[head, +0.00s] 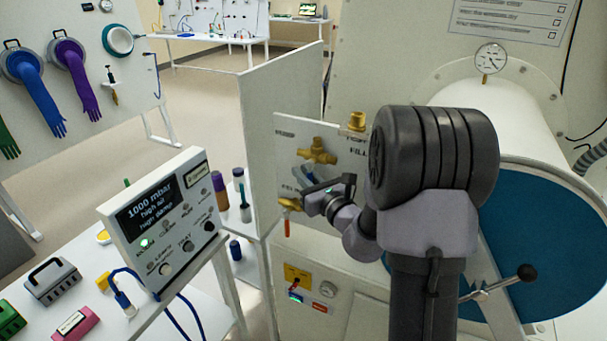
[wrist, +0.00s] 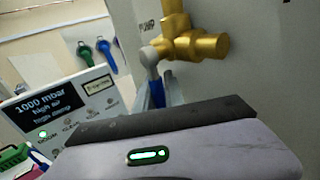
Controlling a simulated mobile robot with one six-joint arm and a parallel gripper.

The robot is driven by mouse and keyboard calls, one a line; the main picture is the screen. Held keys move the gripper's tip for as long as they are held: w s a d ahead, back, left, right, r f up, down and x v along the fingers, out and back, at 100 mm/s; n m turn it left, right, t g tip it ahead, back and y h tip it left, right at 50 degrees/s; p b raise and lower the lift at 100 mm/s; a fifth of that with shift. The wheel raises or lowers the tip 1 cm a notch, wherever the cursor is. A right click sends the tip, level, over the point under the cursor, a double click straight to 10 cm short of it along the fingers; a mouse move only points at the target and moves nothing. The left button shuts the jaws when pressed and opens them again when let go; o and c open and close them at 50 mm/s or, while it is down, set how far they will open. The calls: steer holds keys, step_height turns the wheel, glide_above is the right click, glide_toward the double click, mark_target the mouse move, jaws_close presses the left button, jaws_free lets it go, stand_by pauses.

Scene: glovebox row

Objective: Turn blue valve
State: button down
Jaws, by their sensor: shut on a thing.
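The blue valve has a brass body (head: 318,151) on the upright white panel. Its body also shows large at the top of the wrist view (wrist: 195,42). Its blue handle (wrist: 157,92) hangs down from a grey pivot on the left of the body, and its lower part is hidden behind my gripper housing. In the head view only a little of the handle shows beside my gripper (head: 308,186). My gripper is shut on the blue handle, with the pale fingers on either side of it (wrist: 165,90).
A second brass valve (head: 290,204) with an orange-red handle sits just below my gripper. A brass fitting (head: 356,121) is at the panel's top. A display box (head: 163,222) reading "1000 mbar" stands left. A large white cylinder with a blue door (head: 545,240) is right of my arm.

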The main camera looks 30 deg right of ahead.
steer(key=m+t+b, duration=0.1)
steer(key=t+b, duration=0.1)
steer(key=b, duration=0.1)
steer(key=w+a+r+m+t+b, duration=0.1)
steer(key=m+b, duration=0.1)
steer(key=b, duration=0.2)
steer(key=shift+w+r+t+b, duration=0.1)
steer(key=shift+r+t+b, duration=0.1)
steer(key=shift+t+b, duration=0.15)
steer(key=c, duration=1.7)
jaws_free()
steer(key=shift+f, duration=0.1)
